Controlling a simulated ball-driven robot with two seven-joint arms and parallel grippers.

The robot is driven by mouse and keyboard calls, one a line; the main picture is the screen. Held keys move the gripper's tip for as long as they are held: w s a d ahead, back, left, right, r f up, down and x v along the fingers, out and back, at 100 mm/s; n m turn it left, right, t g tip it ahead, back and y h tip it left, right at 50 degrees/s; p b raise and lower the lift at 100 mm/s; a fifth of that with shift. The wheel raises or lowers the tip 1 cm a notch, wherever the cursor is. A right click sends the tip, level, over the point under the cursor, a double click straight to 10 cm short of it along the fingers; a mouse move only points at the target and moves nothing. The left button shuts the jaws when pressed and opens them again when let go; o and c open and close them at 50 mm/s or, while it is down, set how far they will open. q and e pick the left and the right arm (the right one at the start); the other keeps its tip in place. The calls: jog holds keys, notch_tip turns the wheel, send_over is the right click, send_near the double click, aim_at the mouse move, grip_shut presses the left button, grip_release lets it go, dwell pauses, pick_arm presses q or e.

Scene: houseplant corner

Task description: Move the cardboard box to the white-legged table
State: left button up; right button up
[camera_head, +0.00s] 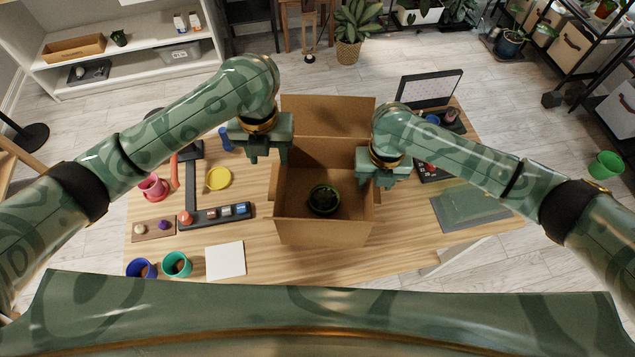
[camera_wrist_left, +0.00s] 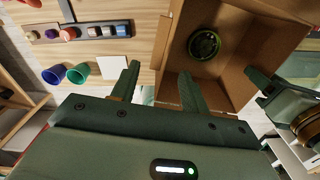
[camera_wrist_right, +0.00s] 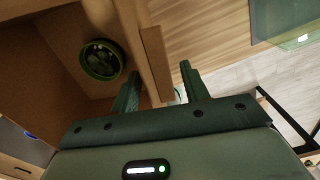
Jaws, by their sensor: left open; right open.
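The cardboard box (camera_head: 323,232) stands open-topped on a wooden tabletop (camera_head: 400,240), with its far flap raised. A dark round item with a green rim (camera_head: 323,199) lies inside; it also shows in both wrist views. My left gripper (camera_head: 268,160) is open at the box's left wall; in the left wrist view its fingers (camera_wrist_left: 160,72) lie either side of that wall. My right gripper (camera_head: 382,182) is open at the right wall, its fingers (camera_wrist_right: 160,70) either side of it. Whether the fingers touch the cardboard is unclear. I cannot identify a separate white-legged table.
Left of the box are a yellow saucer (camera_head: 218,179), a dark tray of small items (camera_head: 243,212), a white sheet (camera_head: 225,260) and blue and teal pots. Right are a green mat (camera_head: 470,208) and an open dark case (camera_head: 430,88). A white shelf (camera_head: 130,55) stands back left.

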jog(key=shift+r, duration=0.35)
pick_arm(q)
notch_tip(320, 180, up, 3)
jog(key=shift+f, duration=0.2)
pick_arm(e)
notch_tip(320, 180, up, 11)
jog(key=shift+r, duration=0.15)
pick_arm(q)
jog(key=shift+d, duration=0.1)
pick_arm(e)
jog(key=shift+d, duration=0.1)
